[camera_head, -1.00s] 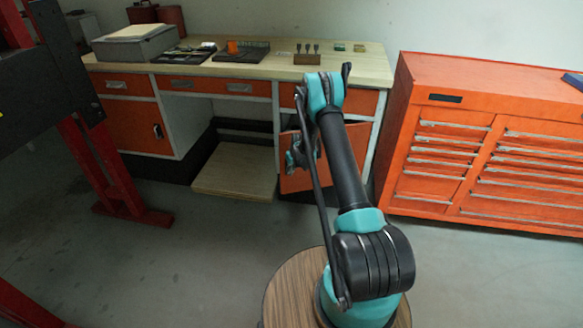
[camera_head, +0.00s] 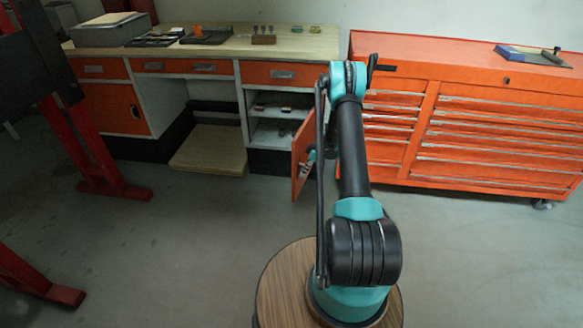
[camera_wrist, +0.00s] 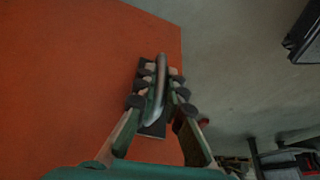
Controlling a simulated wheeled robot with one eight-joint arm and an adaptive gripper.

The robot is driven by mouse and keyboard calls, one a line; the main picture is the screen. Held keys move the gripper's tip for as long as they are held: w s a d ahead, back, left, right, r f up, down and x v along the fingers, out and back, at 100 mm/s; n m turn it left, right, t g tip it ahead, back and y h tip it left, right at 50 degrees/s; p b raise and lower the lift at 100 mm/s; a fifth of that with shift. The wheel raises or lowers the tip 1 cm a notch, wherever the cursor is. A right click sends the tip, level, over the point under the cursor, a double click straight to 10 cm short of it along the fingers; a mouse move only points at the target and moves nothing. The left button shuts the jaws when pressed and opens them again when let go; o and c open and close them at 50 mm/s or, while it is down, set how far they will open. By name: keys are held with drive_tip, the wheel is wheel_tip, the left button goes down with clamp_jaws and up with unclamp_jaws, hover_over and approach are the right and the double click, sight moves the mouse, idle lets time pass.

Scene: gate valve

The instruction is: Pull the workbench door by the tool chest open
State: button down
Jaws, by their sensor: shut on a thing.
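The workbench door (camera_head: 303,158) is an orange panel beside the tool chest. It stands swung out from the cabinet, and the cabinet shelves (camera_head: 270,130) show behind it. My gripper (camera_head: 310,162) is at the door's outer face, partly hidden by my arm in the head view. In the wrist view, the orange door (camera_wrist: 80,70) fills the left side. My gripper (camera_wrist: 160,100) is shut on the metal door handle (camera_wrist: 155,90), with its fingers on both sides of the bar. The handle sits on a dark backing plate.
The orange tool chest (camera_head: 480,125) stands close on the right, with a blue item on top. The workbench top (camera_head: 210,47) holds trays and small tools. A low wooden platform (camera_head: 210,150) lies under the bench. A red stand (camera_head: 85,150) is at left. The floor in front is clear.

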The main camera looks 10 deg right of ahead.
drive_tip(key=s+d+n, duration=0.1)
drive_tip(key=s+d, duration=0.2)
drive_tip(key=d, duration=0.6)
drive_tip(key=shift+s+d, duration=0.25)
drive_tip(key=shift+d, duration=0.15)
drive_tip(key=c, duration=1.6)
unclamp_jaws()
drive_tip(key=shift+r, duration=0.1)
drive_tip(key=w+v, duration=0.1)
drive_tip(key=v, duration=1)
drive_tip(key=shift+s+d+r, duration=0.2)
drive_tip(key=shift+s+r, duration=0.1)
drive_tip(key=shift+r, duration=0.1)
